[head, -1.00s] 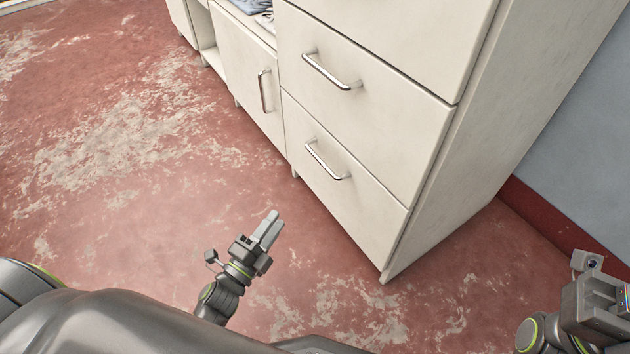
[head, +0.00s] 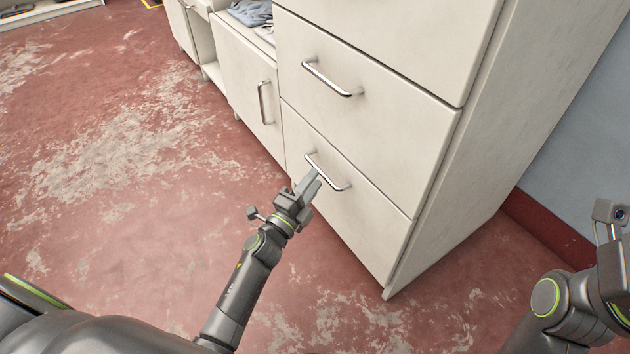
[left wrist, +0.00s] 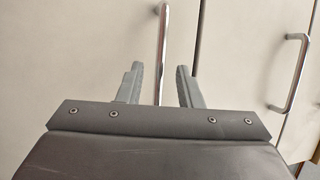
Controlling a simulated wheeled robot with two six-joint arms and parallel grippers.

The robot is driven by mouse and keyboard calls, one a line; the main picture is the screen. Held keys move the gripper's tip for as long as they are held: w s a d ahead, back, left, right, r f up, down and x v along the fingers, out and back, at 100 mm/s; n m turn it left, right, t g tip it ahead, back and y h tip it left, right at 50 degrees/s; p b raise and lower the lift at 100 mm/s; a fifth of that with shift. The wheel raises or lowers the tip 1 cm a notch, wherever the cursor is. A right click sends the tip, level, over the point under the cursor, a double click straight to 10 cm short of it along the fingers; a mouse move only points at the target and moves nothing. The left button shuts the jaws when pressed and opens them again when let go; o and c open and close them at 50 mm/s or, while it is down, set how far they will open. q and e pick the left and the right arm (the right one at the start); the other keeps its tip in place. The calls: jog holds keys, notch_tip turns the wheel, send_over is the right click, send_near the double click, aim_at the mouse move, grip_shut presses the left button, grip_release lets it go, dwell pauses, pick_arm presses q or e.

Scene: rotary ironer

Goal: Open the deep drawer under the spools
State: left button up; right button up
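A pale cabinet stack has a bottom drawer (head: 345,215), which is closed. Its metal bar handle (head: 332,178) is partly behind my left gripper (head: 314,182). In the left wrist view the left gripper (left wrist: 160,85) is open, with one finger on each side of the handle bar (left wrist: 163,45). The fingers stand apart from the bar, with a gap on both sides. My right gripper (head: 612,225) is cut off at the right edge, and its fingers cannot be made out. The spools are not in view.
A closed drawer above has its own handle (head: 333,80), which also shows in the left wrist view (left wrist: 292,75). A cabinet door with a vertical handle (head: 264,102) is to the left. Folded cloth (head: 250,13) lies above it. The worn red floor (head: 130,190) is clear.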

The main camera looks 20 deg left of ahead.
pick_arm(q)
jog(key=shift+x, duration=0.85)
grip_shut()
